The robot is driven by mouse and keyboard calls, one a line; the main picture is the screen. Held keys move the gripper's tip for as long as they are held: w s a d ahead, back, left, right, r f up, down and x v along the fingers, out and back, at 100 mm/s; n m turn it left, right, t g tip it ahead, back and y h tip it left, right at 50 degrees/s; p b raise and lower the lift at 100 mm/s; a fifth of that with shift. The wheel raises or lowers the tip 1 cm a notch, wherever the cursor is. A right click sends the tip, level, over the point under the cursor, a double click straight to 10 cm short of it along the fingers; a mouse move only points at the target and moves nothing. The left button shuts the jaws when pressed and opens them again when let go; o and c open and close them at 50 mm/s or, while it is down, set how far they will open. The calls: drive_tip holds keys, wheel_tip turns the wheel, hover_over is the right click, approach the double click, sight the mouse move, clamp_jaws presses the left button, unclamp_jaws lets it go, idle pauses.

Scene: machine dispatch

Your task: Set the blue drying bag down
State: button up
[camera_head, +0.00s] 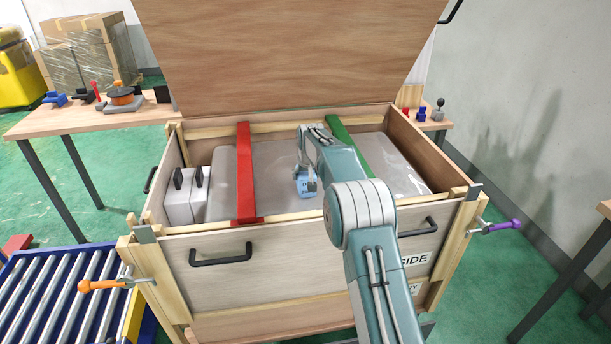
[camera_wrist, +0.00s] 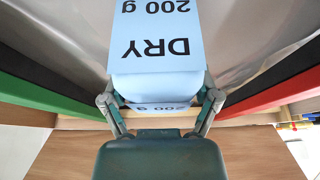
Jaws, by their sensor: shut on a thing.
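The blue drying bag (camera_wrist: 155,72) fills the top middle of the wrist view, with "DRY 200 g" printed upside down. My gripper (camera_wrist: 160,100) is shut on it, one finger at each side. In the head view the bag (camera_head: 305,183) hangs at the end of my arm, over the grey sheeted load (camera_head: 290,160) inside the open wooden crate (camera_head: 300,250). It is between the red strap (camera_head: 245,175) and the green strap (camera_head: 347,140). I cannot tell whether the bag touches the sheeting. My arm hides part of the load.
White blocks with black handles (camera_head: 184,202) stand in the crate's left end. The raised lid (camera_head: 290,50) is behind. An orange-handled clamp (camera_head: 100,285) and a purple-handled clamp (camera_head: 500,226) stick out at the front corners. A roller conveyor (camera_head: 50,300) is at left.

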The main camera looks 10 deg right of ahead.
drive_tip(key=o, duration=0.9)
drive_tip(key=shift+o, duration=1)
drive_tip(key=shift+a, duration=0.15)
drive_tip(key=shift+r, duration=0.1)
drive_tip(key=shift+s+r, duration=0.1)
drive_tip(key=shift+r, duration=0.2)
drive_tip(key=v, duration=1.1)
drive_tip(key=shift+s+r, duration=0.15)
drive_tip(key=shift+r, duration=0.05)
